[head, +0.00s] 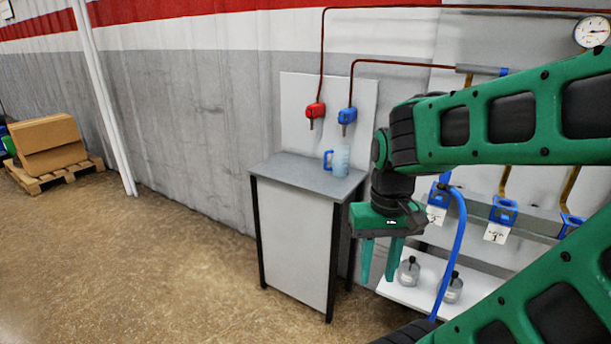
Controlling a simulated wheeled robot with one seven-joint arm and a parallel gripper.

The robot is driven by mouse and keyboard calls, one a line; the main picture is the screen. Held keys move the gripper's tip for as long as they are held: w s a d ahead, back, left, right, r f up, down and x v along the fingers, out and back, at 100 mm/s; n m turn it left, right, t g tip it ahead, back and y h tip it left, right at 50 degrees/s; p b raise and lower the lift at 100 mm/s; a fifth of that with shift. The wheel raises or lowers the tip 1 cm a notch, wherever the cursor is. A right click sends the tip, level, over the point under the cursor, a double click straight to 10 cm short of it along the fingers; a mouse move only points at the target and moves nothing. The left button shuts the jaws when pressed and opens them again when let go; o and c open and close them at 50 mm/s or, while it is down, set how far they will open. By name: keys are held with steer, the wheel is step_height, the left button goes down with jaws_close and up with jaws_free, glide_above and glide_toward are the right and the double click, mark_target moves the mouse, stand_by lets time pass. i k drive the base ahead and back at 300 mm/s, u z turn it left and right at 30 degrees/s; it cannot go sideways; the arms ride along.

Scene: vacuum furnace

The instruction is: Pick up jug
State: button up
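The jug (341,159) is translucent pale blue with a blue handle on its left side. It stands upright on the grey top of a small table (290,168), near its right back edge. My gripper (377,262) points down with two green fingers apart and nothing seen between them. It hangs to the right of the table and lower in the picture than the jug, apart from it. My green arm comes in from the right and hides part of the shelving behind.
A red tap (315,112) and a blue tap (347,117) hang on the panel above the table. A shelf (408,291) with grey bottles (408,270) and a blue hose (457,240) stands at right. Boxes (50,145) sit on a pallet at far left. The floor in front is clear.

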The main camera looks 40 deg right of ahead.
mark_target(341, 154)
steer(key=u, duration=0.5)
steer(key=k, duration=0.65)
steer(key=u, duration=0.5)
steer(key=i, duration=0.75)
steer(key=z, duration=0.55)
steer(key=i, duration=0.95)
steer(key=z, duration=1.15)
steer(key=i, duration=0.65)
steer(key=z, duration=0.4)
